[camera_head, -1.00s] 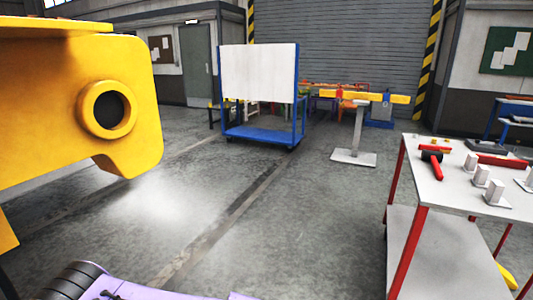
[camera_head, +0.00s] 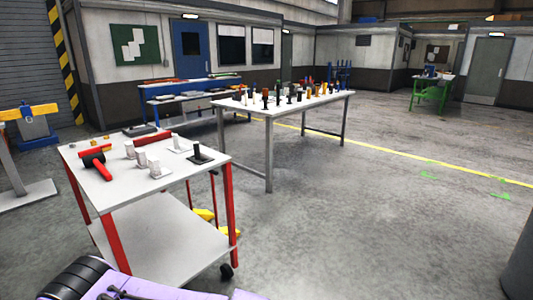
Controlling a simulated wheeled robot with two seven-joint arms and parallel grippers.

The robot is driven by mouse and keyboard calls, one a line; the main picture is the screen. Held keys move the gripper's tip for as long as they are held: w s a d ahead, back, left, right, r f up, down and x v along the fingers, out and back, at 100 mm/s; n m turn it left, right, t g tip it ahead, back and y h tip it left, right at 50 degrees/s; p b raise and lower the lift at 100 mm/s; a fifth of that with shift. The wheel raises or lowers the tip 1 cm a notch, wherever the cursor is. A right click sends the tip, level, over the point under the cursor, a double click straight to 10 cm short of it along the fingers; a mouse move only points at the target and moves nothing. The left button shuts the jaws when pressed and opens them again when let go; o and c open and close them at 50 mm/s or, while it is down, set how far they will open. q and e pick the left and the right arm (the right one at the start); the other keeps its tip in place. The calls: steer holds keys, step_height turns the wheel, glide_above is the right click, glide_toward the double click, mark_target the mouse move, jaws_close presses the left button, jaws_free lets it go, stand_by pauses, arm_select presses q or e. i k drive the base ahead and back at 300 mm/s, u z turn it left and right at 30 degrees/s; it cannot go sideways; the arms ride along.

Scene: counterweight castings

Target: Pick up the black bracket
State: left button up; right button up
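A black bracket (camera_head: 198,154) with an upright part on a flat foot stands near the right edge of the white-topped cart (camera_head: 108,197). Several pale brackets (camera_head: 141,157) of similar shape stand to its left on the same top. Neither of my grippers is in view.
A red-and-black hammer-like tool (camera_head: 95,158) lies on the cart's left part. Behind it stands a long white table (camera_head: 232,108) crowded with small dark and orange parts. A blue bench (camera_head: 170,108) is by the wall.

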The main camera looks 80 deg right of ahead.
mark_target(199, 158)
steer(key=z, duration=2.05)
